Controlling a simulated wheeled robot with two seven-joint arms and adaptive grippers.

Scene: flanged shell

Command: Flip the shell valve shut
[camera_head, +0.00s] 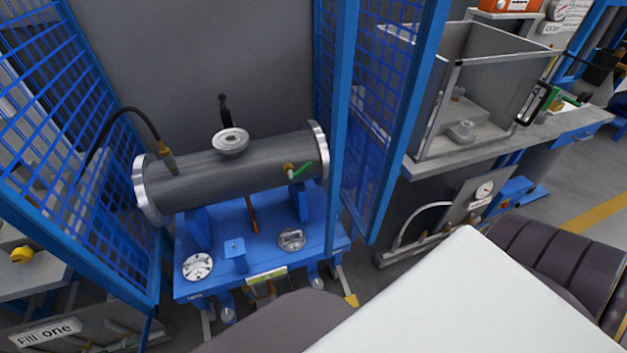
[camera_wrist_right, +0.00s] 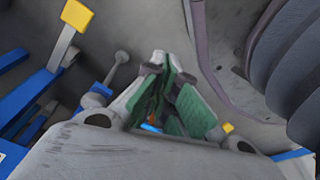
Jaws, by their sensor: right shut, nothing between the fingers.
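The shell (camera_head: 230,172) is a grey horizontal cylinder with a bright flange at each end, resting on a blue cart. Its valve (camera_head: 300,170) sits near the right flange, with a brass body and a green lever. The lever slants off to the right; whether that is open or shut is too small to tell. My right gripper (camera_wrist_right: 166,98) shows only in the right wrist view, its green-padded fingers shut and empty. The valve is not seen in that view, and the gripper is apart from the shell. My left gripper is in neither view.
The blue cart (camera_head: 262,222) carries loose round fittings. Blue mesh panels (camera_head: 385,120) flank the shell on both sides. A black hose (camera_head: 120,112) meets the shell's top left. A bench with an open box (camera_head: 480,90) stands right.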

